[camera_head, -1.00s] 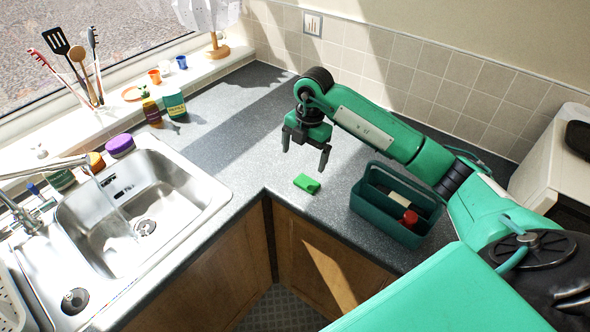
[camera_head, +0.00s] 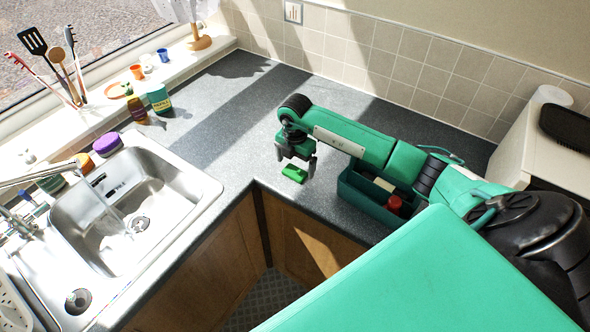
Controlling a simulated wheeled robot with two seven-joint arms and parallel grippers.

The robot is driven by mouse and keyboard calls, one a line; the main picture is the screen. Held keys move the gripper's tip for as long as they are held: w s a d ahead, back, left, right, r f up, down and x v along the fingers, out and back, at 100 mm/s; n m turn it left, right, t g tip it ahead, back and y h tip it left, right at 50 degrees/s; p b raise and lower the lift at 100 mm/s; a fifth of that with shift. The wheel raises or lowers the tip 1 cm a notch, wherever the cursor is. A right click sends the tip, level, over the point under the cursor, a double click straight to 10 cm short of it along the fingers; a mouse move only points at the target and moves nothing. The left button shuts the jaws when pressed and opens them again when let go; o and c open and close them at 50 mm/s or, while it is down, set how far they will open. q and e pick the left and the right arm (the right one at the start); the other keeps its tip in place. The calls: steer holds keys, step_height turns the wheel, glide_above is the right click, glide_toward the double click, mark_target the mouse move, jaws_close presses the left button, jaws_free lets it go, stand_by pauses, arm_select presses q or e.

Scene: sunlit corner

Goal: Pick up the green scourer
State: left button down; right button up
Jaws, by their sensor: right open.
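The green scourer (camera_head: 294,173) lies on the grey worktop near the inner corner of the counter's front edge. My right gripper (camera_head: 295,168) is open, pointing down close over the scourer. Its two fingers show to the left and right of the scourer, and part of the scourer's far side is hidden by the gripper. I cannot tell whether the fingers touch it. My left gripper is not in view.
A dark green caddy (camera_head: 363,203) with a red-capped bottle (camera_head: 394,204) stands just right of the scourer, partly under my right arm. The steel sink (camera_head: 185,212) is at the left. Bottles (camera_head: 158,98) stand by the windowsill. Worktop behind the gripper is clear.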

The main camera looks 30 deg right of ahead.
mark_target(295, 171)
step_height(295, 171, down, 2)
steer(key=shift+w+f+p, duration=0.1)
steer(key=shift+p, duration=0.25)
steer(key=shift+f, duration=0.25)
steer(key=c, duration=1)
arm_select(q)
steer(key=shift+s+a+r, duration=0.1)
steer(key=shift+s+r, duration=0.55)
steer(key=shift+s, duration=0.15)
arm_select(e)
steer(key=shift+c, duration=0.2)
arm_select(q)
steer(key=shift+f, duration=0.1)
arm_select(e)
steer(key=shift+r, duration=0.1)
steer(key=shift+r, duration=0.3)
arm_select(q)
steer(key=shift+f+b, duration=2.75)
steer(key=shift+b, duration=0.1)
arm_select(e)
step_height(295, 171, up, 19)
